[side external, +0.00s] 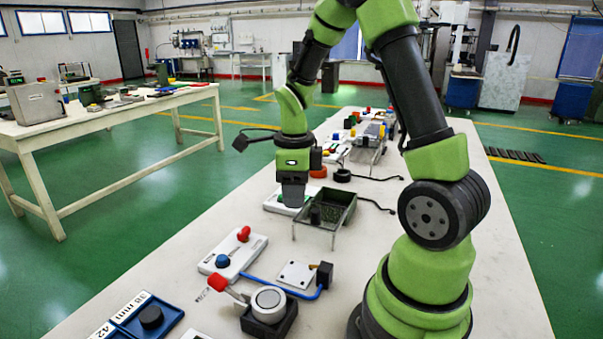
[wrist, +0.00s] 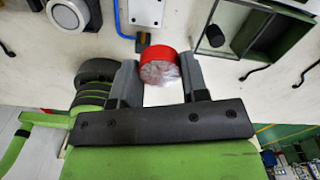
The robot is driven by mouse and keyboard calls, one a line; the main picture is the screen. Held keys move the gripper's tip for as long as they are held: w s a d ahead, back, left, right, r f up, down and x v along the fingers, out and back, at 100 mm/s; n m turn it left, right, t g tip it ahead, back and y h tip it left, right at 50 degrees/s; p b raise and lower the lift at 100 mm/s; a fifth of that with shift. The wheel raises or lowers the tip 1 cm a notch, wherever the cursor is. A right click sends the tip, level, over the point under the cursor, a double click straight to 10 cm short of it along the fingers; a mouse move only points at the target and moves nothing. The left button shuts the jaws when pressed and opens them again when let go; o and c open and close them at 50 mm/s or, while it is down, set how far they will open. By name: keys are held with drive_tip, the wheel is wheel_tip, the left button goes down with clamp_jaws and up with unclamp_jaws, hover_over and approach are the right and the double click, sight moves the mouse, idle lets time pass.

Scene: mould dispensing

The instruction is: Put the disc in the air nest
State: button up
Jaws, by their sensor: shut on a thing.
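The red disc (wrist: 160,66), with a cloudy whitish face, is between the two fingers of my gripper (wrist: 159,70) in the wrist view. My gripper is shut on it. In the side external view my gripper (side external: 294,196) points down over the bench, beside the metal tray; the held disc cannot be made out there. The air nest seems to be the small pale square plate (side external: 297,274) with a blue hose (side external: 283,288) and a black fitting (side external: 324,275), nearer the camera than my gripper. The blue hose also shows at the top of the wrist view (wrist: 118,18).
A metal tray (side external: 345,217) on legs stands close to my gripper. A white board with red and blue knobs (side external: 232,252), a round pale unit in a black block (side external: 269,303) and a blue labelled tray (side external: 131,318) lie nearer the camera. Black cables cross the bench.

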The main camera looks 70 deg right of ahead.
drive_tip(key=s+a, duration=0.2)
drive_tip(key=a, duration=0.1)
approach(297, 274)
drive_tip(key=shift+n, duration=0.3)
drive_tip(key=shift+f, duration=3.4)
drive_tip(key=shift+f, duration=0.2)
drive_tip(key=o, duration=1)
drive_tip(key=shift+r, duration=0.1)
drive_tip(key=shift+r, duration=3.45)
